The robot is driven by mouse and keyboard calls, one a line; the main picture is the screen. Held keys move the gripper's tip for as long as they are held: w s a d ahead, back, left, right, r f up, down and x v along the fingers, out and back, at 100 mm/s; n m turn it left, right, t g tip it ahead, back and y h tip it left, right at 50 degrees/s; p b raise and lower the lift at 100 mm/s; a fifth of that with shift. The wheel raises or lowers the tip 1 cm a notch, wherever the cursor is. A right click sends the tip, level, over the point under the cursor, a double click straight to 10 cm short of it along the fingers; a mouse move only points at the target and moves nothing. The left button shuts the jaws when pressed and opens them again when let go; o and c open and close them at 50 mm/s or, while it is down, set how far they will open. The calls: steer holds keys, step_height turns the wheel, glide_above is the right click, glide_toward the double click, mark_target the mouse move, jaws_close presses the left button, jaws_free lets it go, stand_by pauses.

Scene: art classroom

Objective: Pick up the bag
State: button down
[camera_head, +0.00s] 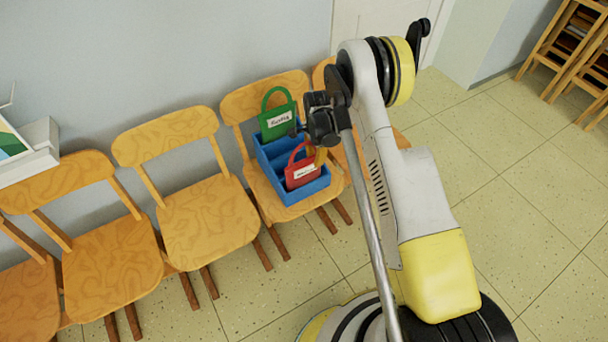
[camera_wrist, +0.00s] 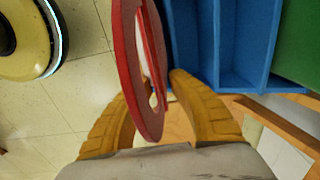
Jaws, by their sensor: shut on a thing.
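A red bag (camera_head: 292,174) with a white label and a looped handle shows in the head view at the front of a blue divided box (camera_head: 302,194). My gripper (camera_head: 318,157) is at its upper right side, partly hidden by my arm. In the wrist view the red bag (camera_wrist: 128,60) passes between my yellow fingers (camera_wrist: 158,88), which are shut on it. The blue box (camera_wrist: 238,40) is just right of it there. I cannot tell whether the bag still touches the box.
A green bag (camera_head: 277,122) stands in the rear of the box. The box sits on a wooden chair (camera_head: 258,190), in a row of several chairs along the wall. A white object (camera_head: 40,145) is at the far left.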

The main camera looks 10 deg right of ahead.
step_height(320, 180, up, 10)
steer(key=p, duration=0.4)
stand_by(1.1)
